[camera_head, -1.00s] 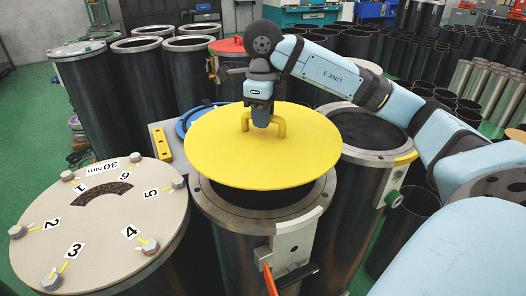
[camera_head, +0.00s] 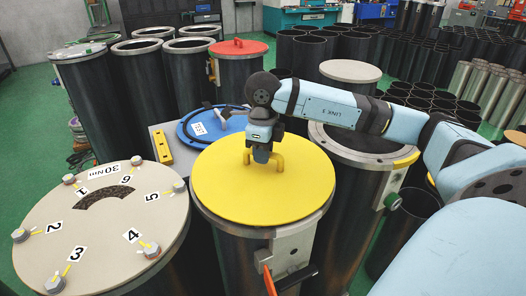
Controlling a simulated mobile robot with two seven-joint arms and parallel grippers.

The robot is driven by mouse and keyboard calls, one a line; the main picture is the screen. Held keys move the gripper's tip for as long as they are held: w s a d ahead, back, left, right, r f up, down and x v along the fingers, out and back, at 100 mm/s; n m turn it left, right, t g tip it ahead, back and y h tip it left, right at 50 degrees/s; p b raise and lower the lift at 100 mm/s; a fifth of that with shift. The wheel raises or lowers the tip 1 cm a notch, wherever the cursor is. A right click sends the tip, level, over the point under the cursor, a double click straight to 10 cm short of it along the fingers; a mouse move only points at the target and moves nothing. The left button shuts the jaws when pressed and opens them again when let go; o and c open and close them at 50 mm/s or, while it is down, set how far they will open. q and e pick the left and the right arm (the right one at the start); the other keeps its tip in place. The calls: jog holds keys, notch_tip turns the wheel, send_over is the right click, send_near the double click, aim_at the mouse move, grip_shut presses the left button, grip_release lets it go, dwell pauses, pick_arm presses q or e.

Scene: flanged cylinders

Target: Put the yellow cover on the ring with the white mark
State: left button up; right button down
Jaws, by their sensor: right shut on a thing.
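The yellow cover (camera_head: 225,185) is a round disc with a yellow bridge handle on top. My right gripper (camera_head: 262,156) comes down from above and is shut on that handle. The cover lies level over the mouth of the front middle dark cylinder (camera_head: 240,250) and hides its opening and most of its flange ring. It looks seated or very nearly so; I cannot tell if a thin gap is left. A pale grey bracket (camera_head: 290,250) sits below the rim. I cannot make out a white mark for certain. My left gripper is not in view.
An open flanged cylinder (camera_head: 345,200) with a yellow mark (camera_head: 406,160) stands at right. A beige numbered lid (camera_head: 100,225) is at left. A blue lid (camera_head: 195,128) lies behind, near a yellow level (camera_head: 161,146). A red-covered cylinder (camera_head: 238,65) stands farther back.

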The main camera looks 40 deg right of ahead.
jog(key=shift+f+b, duration=0.5)
jog(key=shift+f, duration=0.1)
jog(key=c, duration=1.1)
grip_release()
jog(key=shift+o, duration=0.2)
jog(key=shift+r+p, duration=0.65)
jog(key=shift+r, duration=0.35)
notch_tip(320, 180, up, 11)
jog(key=b, duration=0.1)
jog(key=shift+r, duration=0.15)
